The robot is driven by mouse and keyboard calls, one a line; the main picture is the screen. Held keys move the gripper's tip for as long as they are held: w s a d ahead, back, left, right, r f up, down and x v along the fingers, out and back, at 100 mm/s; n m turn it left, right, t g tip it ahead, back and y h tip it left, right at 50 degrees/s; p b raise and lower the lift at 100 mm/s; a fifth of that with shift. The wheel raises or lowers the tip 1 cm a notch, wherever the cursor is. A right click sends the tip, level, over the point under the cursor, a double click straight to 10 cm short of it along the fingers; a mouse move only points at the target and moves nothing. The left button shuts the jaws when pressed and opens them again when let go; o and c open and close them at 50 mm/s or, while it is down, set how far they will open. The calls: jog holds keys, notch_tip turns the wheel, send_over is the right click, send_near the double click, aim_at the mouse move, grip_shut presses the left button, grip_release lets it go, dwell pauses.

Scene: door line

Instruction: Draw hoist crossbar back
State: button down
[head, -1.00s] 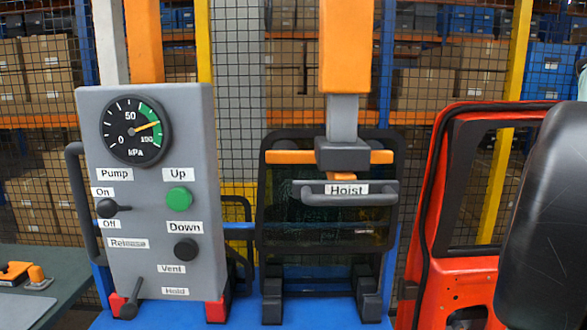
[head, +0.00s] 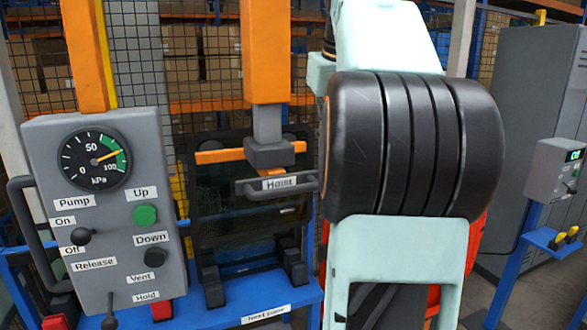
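The hoist (head: 267,122) hangs from an orange column, with a grey stem and dark block. A horizontal orange bar (head: 220,156) passes through the block. Below it, a dark grey crossbar handle (head: 248,190) carries the "Hoist" label. It runs across the front of a dark framed glass pane (head: 235,232) standing upright in black supports on a blue stand. The crossbar's right end comes close to my arm in the picture. My arm's large black joint and pale links fill the middle right. My gripper's fingers cannot be made out.
A grey control box (head: 112,270) with gauge, switches and a side handle stands left of the hoist. A red-orange door (head: 478,240) is mostly hidden behind my arm. A grey cabinet (head: 530,90) and a small control box (head: 553,170) stand right. Mesh fencing stands behind.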

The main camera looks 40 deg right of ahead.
aim_at(305, 173)
jog(key=shift+n+y, duration=0.5)
jog(key=w+f, duration=0.1)
jog(key=f, duration=0.1)
jog(key=w+a+f, duration=0.1)
jog(key=f, duration=0.2)
jog(key=w+a+f, duration=0.1)
jog(key=w+f, duration=0.1)
jog(key=f, duration=0.1)
jog(key=shift+a+f, duration=0.15)
jog(key=shift+a, duration=0.05)
jog(key=shift+s, duration=0.1)
